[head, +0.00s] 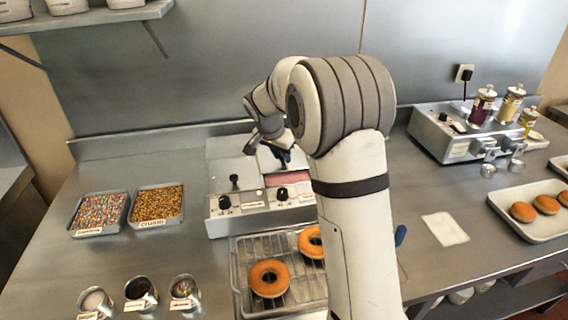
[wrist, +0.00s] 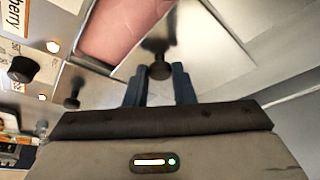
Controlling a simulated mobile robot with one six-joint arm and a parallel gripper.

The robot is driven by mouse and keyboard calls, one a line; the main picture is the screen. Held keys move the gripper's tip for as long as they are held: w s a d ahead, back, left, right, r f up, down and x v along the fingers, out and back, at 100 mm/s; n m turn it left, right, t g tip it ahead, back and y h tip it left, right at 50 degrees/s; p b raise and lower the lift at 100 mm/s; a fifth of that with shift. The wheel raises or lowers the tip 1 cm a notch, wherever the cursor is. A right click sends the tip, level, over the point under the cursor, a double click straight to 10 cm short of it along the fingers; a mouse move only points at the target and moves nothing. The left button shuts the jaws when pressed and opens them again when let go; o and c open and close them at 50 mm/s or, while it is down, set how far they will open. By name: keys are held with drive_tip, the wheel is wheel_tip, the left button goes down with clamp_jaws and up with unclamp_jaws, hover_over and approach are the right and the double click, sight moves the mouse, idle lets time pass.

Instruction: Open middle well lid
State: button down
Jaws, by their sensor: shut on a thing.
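The glaze warmer (head: 262,214) stands on the counter in the head view. Its left well is covered by a metal lid with a black knob (head: 235,182). In the well beside it, pink glaze (head: 280,180) shows at the front; it also shows in the wrist view (wrist: 118,22). That well's metal lid (wrist: 205,60) lies over part of the opening and looks shifted or tilted; I cannot tell which. My gripper (head: 280,152) is shut on the lid's black knob (wrist: 159,69), between the blue fingers. My arm hides the warmer's right side.
A wire rack with donuts (head: 269,278) stands in front of the warmer. Sprinkle trays (head: 98,213) and small cups (head: 141,292) are at left. Another appliance with jars (head: 450,138) and a donut tray (head: 533,222) are at right. The wall is close behind.

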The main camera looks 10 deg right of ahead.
drive_tip(key=w+p, duration=0.1)
drive_tip(key=w, duration=0.8)
drive_tip(key=shift+p, duration=0.4)
drive_tip(key=shift+s, duration=0.1)
drive_tip(key=c, duration=1.2)
unclamp_jaws()
drive_tip(key=b+v, duration=0.1)
drive_tip(key=v, duration=0.6)
drive_tip(key=shift+r, duration=0.35)
drive_tip(key=shift+s+a, duration=0.1)
